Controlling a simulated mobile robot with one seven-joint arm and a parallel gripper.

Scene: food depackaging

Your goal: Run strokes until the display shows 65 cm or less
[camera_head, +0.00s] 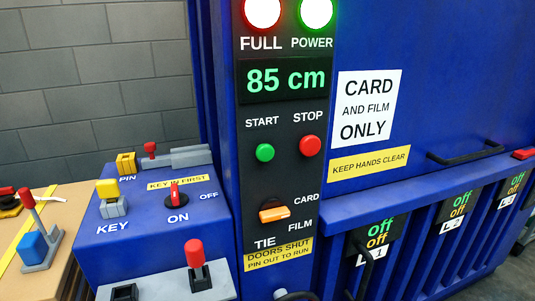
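The display (286,79) on the black control panel reads 85 cm in green. Below it are the green START button (265,152) and the red STOP button (309,146). Above it, the FULL lamp (262,12) has a red rim and the POWER lamp (315,11) a green rim; both look bright. An orange selector (273,212) sits beside the labels CARD, FILM and TIE. A red rotary switch (175,195) stands near ON and OFF. A yellow key piece (108,190) stands on a grey block by KEY. My gripper is not in view.
A yellow piece (126,163) sits by the PIN label. A red-topped lever (196,264) stands on a grey plate in front. A cardboard-coloured surface (45,225) at left carries a blue block with a red-topped lever. Black handles and L-labelled off displays line the blue machine at right.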

